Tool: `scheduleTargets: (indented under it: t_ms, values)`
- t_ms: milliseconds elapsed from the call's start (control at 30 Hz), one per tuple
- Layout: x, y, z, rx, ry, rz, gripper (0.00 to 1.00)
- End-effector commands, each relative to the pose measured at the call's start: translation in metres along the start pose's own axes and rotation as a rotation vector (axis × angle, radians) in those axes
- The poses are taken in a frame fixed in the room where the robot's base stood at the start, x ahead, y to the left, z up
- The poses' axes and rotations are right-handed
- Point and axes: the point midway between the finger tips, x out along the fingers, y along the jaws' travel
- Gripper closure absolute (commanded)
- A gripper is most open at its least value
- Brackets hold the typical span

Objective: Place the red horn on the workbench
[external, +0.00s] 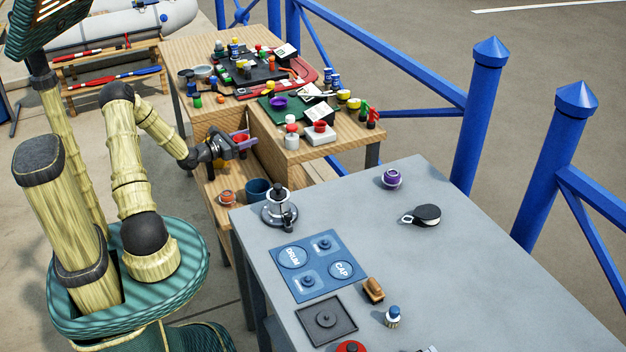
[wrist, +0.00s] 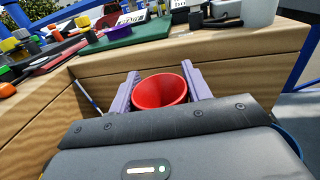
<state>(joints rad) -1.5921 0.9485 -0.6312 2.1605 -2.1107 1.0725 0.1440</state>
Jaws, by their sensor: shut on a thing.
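My gripper (external: 243,143) is shut on the red horn (wrist: 160,92), a red flared cup whose open mouth shows between the two lilac fingers in the wrist view. In the external view only a little of the red horn (external: 242,137) shows between the fingers. My gripper holds it beside the wooden bench (external: 352,143), in the recess at its near left side, above a lower wooden shelf. The grey-topped workbench (external: 460,270) stands to the right and nearer the camera, apart from my gripper. The horn's lower end is hidden.
The wooden bench top is crowded with pots, bottles and trays. An orange-red item (external: 227,197) and a dark blue cup (external: 257,190) stand on the lower shelf. The grey top holds a winch (external: 280,210), a blue panel (external: 318,266) and a tape reel (external: 427,214); its middle right is clear.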

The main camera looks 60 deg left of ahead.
Motion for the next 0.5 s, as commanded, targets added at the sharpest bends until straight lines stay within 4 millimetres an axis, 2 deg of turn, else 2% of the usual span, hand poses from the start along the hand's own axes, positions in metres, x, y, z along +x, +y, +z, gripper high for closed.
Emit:
scheduleTargets:
  t_ms: [167,267,500]
  values:
    - [0.000,0.000,0.019,0.006,-0.002,-0.001,0.77]
    - [0.000,0.000,0.040,0.010,-0.003,-0.001,0.77]
    - [0.000,0.000,0.102,0.012,-0.002,0.001,0.77]
